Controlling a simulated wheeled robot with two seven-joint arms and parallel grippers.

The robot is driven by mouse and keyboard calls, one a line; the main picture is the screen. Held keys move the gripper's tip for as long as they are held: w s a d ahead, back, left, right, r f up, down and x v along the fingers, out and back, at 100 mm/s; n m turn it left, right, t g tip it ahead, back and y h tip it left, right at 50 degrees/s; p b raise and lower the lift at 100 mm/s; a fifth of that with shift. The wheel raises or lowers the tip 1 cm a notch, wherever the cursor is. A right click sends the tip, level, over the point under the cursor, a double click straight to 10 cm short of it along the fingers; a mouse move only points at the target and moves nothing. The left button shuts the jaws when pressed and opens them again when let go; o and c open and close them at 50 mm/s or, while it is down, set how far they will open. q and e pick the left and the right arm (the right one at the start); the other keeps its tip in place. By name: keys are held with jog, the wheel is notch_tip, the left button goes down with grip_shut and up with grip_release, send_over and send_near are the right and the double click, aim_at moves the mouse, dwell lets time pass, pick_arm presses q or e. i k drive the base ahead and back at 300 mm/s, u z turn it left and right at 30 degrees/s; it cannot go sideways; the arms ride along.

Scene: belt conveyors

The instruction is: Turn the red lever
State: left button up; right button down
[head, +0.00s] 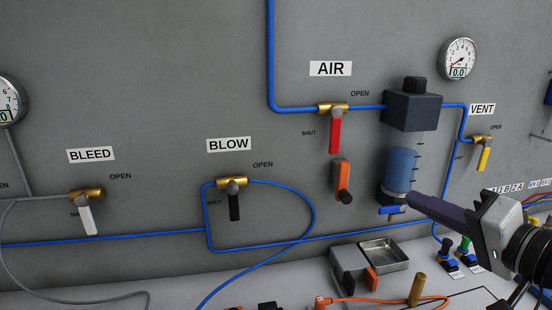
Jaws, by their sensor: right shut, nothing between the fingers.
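The red lever (335,136) hangs straight down from a brass valve (333,108) on the blue air line, under the AIR label (330,69). It points toward the SHUT side, with OPEN marked to the upper right. My right gripper (412,198) comes in from the lower right. Its dark fingers are together and empty, with the tips by the bottom of the blue filter bowl, below and to the right of the red lever and apart from it. My left gripper does not show.
An orange and black lever-like part (343,181) is on the wall below the red lever. The filter unit (413,110) stands right of it. Black (235,206), white (86,220) and yellow (484,159) levers hang on other valves. A metal tray (384,255) sits on the bench below.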

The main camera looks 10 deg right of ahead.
aim_at(336, 112)
jog(key=k, duration=1)
